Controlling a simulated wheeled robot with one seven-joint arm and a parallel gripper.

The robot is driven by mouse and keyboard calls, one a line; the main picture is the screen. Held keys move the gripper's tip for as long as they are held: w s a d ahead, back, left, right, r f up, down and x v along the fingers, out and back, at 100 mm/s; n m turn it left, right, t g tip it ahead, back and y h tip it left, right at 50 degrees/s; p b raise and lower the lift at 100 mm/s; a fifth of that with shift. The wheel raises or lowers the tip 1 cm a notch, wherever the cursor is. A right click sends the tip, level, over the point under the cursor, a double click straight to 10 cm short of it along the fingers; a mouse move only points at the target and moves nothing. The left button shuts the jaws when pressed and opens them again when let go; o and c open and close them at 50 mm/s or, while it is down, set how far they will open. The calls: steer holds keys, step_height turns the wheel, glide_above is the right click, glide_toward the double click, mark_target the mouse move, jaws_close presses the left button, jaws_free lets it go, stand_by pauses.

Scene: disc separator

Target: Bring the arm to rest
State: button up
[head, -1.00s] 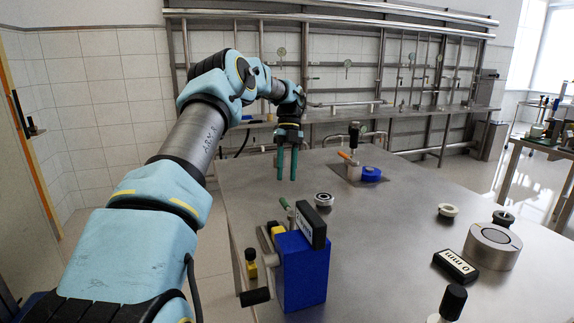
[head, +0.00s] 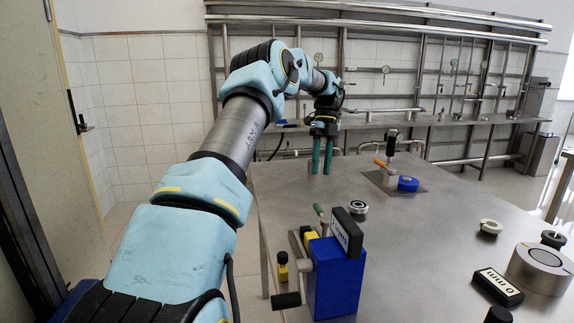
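My arm reaches from the lower left over the steel table (head: 420,240) toward its far left part. My gripper (head: 322,170) hangs at its end with two green fingers pointing down. A gap shows between the fingers, and nothing is seen between them. The fingertips are near the far left edge of the table; I cannot tell how high above it they are.
A blue block device (head: 338,285) with a handle stands at the table's front left. A metal ring (head: 358,208), a blue disc (head: 408,184), a white ring (head: 490,227) and a large metal cylinder (head: 541,268) are on the table. Pipes line the back wall.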

steer(key=s+a+f+n+t+h, duration=0.1)
steer(key=s+a+f+n+t, duration=0.1)
steer(key=s+a+n, duration=0.9)
steer(key=s+a+f+n+t, duration=0.3)
steer(key=s+a+n, duration=0.8)
steer(key=s+n, duration=0.4)
steer(key=n, duration=0.4)
steer(key=shift+s+f+t+h, duration=0.2)
steer(key=shift+f+t+h, duration=0.1)
steer(key=shift+f+h, duration=0.1)
